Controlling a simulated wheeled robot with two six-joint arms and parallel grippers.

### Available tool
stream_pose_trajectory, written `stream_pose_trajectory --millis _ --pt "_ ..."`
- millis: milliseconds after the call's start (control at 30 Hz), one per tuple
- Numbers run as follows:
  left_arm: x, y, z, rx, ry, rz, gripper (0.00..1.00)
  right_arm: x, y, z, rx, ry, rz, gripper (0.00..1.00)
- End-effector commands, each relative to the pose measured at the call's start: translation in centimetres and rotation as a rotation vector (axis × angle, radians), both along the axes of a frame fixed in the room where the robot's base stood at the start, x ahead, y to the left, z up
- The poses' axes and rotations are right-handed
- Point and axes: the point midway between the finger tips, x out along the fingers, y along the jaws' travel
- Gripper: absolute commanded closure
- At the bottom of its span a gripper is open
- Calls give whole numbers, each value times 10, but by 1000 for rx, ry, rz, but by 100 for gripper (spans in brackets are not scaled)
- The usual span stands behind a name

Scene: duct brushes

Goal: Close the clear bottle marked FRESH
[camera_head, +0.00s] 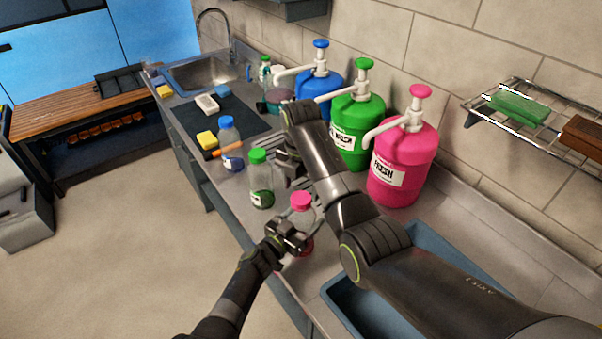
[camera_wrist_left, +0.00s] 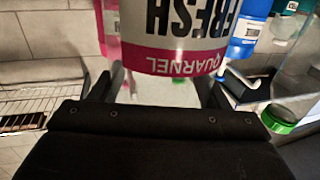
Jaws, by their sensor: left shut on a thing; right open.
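The clear bottle marked FRESH (camera_head: 306,222) stands on the steel counter with a pink top (camera_head: 301,200) and some pink at its base. Whether that top is fully closed cannot be told. Its white label reading FRESH and QUARNEL (camera_wrist_left: 185,25) fills the upper middle of the left wrist view, upside down. My left gripper (camera_head: 291,236) is shut on the bottle's body, with one finger on each side of it. My right gripper (camera_head: 286,168) is open and empty, above and behind the bottle, beside the green-capped bottle. Its fingertips are partly dark and hard to separate.
A green-capped clear bottle (camera_head: 260,180) and a blue-capped one (camera_head: 229,145) stand farther back. Pink (camera_head: 405,155), green (camera_head: 355,125) and blue (camera_head: 325,85) pump jugs line the wall. A blue tray (camera_head: 425,240) lies at the right, under my right arm. Sponges and a dark mat (camera_head: 190,118) are behind.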

Motion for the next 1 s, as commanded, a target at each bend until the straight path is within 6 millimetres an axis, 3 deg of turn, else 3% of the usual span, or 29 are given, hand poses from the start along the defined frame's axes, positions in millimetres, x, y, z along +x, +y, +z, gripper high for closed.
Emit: stream_pose_trajectory --millis 233,600,933,1000 --pt "0 0 0 1 0 0 94 0 0 -28 -1 2 0 36" --pt "0 0 0 1 0 0 94 0 0 -32 -1 -1 0 36" --pt "0 0 0 1 -1 0 94 0 0 -32 -1 -1 0 80" --pt "0 0 0 1 -1 0 94 0 0 -32 -1 -1 -2 82"
